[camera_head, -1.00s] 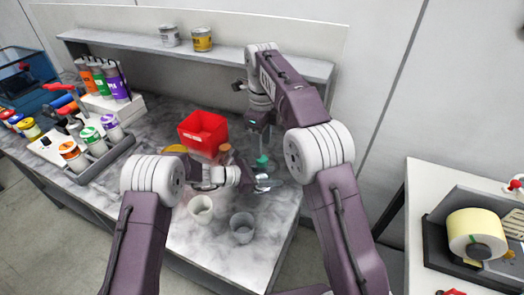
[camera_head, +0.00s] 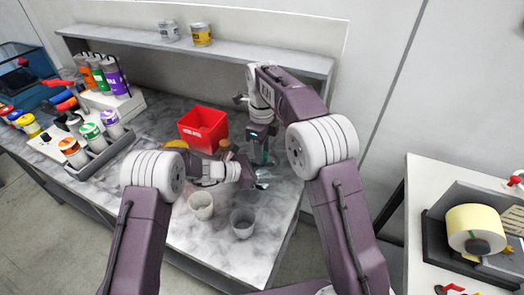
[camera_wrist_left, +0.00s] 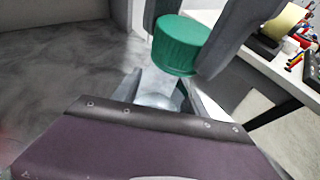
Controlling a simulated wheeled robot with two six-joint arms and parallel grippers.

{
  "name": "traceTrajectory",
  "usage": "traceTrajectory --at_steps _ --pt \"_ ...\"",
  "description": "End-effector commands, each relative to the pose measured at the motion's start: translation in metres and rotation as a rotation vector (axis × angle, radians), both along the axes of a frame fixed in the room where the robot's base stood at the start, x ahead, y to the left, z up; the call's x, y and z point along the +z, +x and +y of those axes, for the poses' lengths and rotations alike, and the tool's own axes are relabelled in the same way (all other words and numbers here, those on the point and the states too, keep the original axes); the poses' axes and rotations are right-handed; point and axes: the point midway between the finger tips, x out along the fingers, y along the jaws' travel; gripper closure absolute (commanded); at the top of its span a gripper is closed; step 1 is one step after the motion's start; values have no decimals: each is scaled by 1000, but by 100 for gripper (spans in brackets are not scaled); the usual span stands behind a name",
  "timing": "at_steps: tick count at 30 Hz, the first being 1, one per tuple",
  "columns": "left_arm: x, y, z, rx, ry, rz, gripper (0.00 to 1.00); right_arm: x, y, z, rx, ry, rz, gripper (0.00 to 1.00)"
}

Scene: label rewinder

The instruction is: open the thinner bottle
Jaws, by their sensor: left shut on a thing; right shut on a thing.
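The thinner bottle shows in the left wrist view as a green cap (camera_wrist_left: 181,45) on a pale, clear body (camera_wrist_left: 155,90). My left gripper (camera_head: 262,180) is shut on the bottle body, which the gripper mostly hides in the head view. My right gripper (camera_head: 262,155) comes down from above. Its two dark fingers stand on either side of the cap in the left wrist view and are shut on it. The cap is still at the top of the bottle; whether it has turned cannot be told.
A red bin (camera_head: 203,128) stands behind my left arm. Two pale cups (camera_head: 201,206) (camera_head: 243,223) stand in front. A rack of coloured bottles (camera_head: 97,143) is at the left. The shelf (camera_head: 230,55) with two cans runs behind. The front right counter is clear.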

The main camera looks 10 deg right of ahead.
Motion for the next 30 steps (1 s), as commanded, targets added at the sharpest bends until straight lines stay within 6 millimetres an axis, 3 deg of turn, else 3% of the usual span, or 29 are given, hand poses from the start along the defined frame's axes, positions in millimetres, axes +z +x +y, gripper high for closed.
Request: traceTrajectory --at_steps 5,29,30 --pt "0 0 0 -1 0 -1 100 0 0 0 375 -1 -1 100" --pt "0 0 0 -1 0 -1 100 2 1 0 3069 -2 0 100" --pt "0 0 0 -1 0 -1 100 2 1 0 -3080 2 0 100"
